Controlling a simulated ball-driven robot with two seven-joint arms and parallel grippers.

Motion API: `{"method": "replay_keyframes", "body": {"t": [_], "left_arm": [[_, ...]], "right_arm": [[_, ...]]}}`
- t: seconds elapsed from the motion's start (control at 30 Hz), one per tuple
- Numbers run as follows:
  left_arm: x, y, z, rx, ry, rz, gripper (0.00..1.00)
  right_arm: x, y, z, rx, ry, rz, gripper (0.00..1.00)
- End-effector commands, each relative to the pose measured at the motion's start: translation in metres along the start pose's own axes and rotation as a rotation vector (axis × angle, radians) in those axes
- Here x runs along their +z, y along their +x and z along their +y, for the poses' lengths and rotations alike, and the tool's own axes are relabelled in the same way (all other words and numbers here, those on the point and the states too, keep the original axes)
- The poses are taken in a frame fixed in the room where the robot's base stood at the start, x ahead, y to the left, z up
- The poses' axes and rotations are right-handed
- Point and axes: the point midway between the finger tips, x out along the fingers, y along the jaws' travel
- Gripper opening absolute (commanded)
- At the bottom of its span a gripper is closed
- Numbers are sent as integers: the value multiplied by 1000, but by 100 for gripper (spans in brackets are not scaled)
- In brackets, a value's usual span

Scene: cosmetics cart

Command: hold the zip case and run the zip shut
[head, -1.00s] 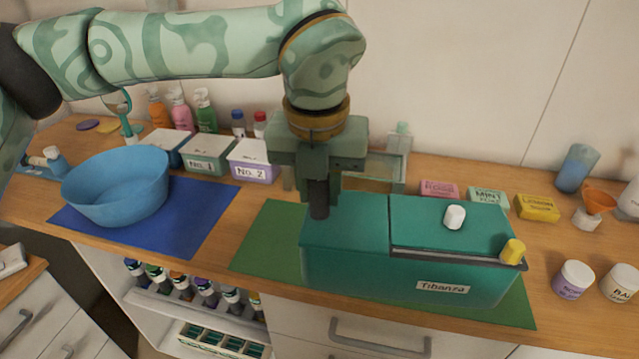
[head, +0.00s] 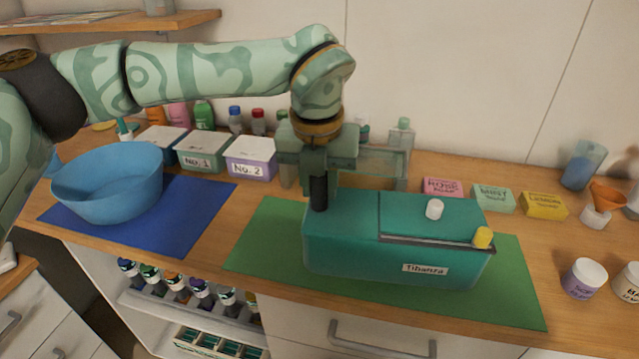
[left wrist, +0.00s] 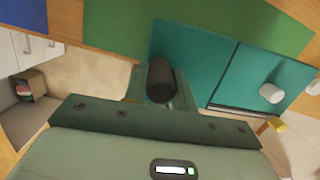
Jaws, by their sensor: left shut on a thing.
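The zip case (head: 340,235) is a teal box labelled "Tibanza", standing on a green mat (head: 262,238). Its zip (head: 430,242) shows as a dark line along the front of the lid's right part. A yellow pull (head: 482,237) is at the line's right end and a white knob (head: 435,209) is on top. My left gripper (head: 319,192) is shut on the case's left end, pointing down. My right gripper is not in view.
A blue bowl (head: 108,185) stands on a blue mat at left. Lidded boxes and bottles stand behind. Rose, mint and lemon soap boxes (head: 494,199) are at the back right. Jars (head: 584,278) stand right of the mat. The green mat is bare right of the case.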

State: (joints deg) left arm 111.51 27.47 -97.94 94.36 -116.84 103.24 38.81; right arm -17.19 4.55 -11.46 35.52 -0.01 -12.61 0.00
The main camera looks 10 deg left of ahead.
Motion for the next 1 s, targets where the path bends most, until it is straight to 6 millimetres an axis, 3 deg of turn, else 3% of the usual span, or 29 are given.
{"method": "replay_keyframes", "body": {"t": [0.6, 1.0], "left_arm": [[44, 55, 6, -1, -2, 0, 0], [55, 66, 8, -2, 0, -2, 0]], "right_arm": [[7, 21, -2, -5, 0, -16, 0], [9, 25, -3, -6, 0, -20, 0]]}}
